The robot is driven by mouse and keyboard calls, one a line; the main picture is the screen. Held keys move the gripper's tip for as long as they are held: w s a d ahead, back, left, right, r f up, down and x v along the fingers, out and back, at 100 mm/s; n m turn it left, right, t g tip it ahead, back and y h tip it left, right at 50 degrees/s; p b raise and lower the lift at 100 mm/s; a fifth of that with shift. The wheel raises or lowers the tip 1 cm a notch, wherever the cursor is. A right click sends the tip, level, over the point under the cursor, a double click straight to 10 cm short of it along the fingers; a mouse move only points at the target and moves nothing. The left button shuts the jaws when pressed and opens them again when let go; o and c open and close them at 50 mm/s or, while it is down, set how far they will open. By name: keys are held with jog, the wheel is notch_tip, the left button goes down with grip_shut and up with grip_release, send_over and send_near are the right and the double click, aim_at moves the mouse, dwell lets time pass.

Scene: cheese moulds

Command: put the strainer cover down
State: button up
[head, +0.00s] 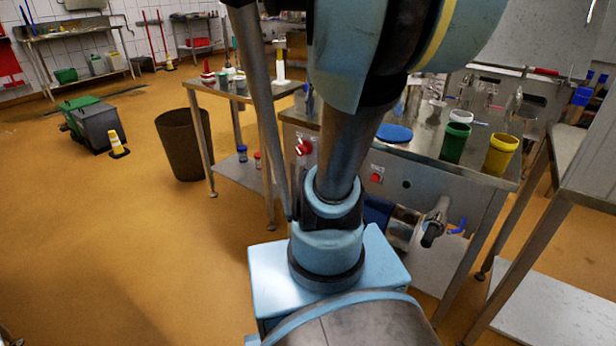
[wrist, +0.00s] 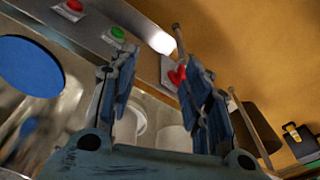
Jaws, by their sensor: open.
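A flat blue disc (head: 395,132), which looks like the strainer cover, lies on the steel table (head: 427,143) just right of my arm. It also shows at the left edge of the wrist view (wrist: 30,66), well to the left of my gripper. My gripper (wrist: 156,70) is open in the wrist view, its two fingers apart, with nothing held between them. Pale round shapes show beyond and between the fingers, too blurred to name. In the head view my arm hides the gripper.
A green container (head: 455,142) and a yellow container (head: 500,155) stand on the table's right part. A red knob (wrist: 178,75) shows close to my right finger. Red (wrist: 73,5) and green (wrist: 117,33) buttons sit on the panel. A brown bin (head: 183,145) stands on the floor left.

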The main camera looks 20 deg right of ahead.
jog(key=s+a+f+n, duration=0.2)
jog(key=s+a+f, duration=0.1)
jog(key=s+f, duration=0.2)
jog(key=s+a+f+n, duration=0.3)
jog(key=s+f, duration=0.2)
jog(key=f, duration=0.5)
jog(key=shift+a+t, duration=0.3)
jog(key=shift+w+f, duration=0.25)
jog(key=shift+w, duration=0.25)
